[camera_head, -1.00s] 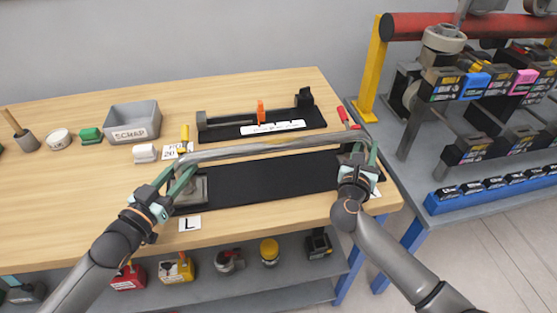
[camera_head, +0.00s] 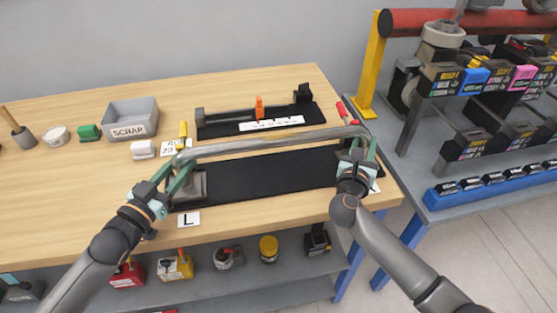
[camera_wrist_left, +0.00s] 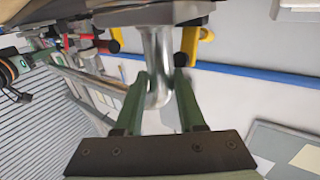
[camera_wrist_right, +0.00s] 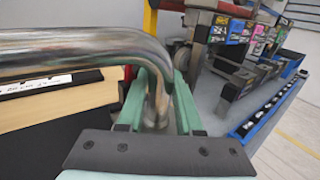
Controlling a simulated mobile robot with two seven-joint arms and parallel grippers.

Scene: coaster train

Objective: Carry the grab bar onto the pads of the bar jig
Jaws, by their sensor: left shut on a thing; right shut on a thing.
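The grab bar (camera_head: 270,143) is a silver tube with bent-down ends, held level across the bench. My left gripper (camera_head: 182,176) is shut on its left end, and my right gripper (camera_head: 359,152) on its right end. The wrist views show the bar's end between the fingers of the left gripper (camera_wrist_left: 160,88) and the right gripper (camera_wrist_right: 157,95). The long black board (camera_head: 265,178), which looks like the bar jig, lies below the bar. A grey pad (camera_head: 196,186) shows at its left end.
Behind the bar stands a black fixture (camera_head: 225,128) with an orange piece. A card marked L (camera_head: 188,219) lies in front. A shelf rack stands right.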

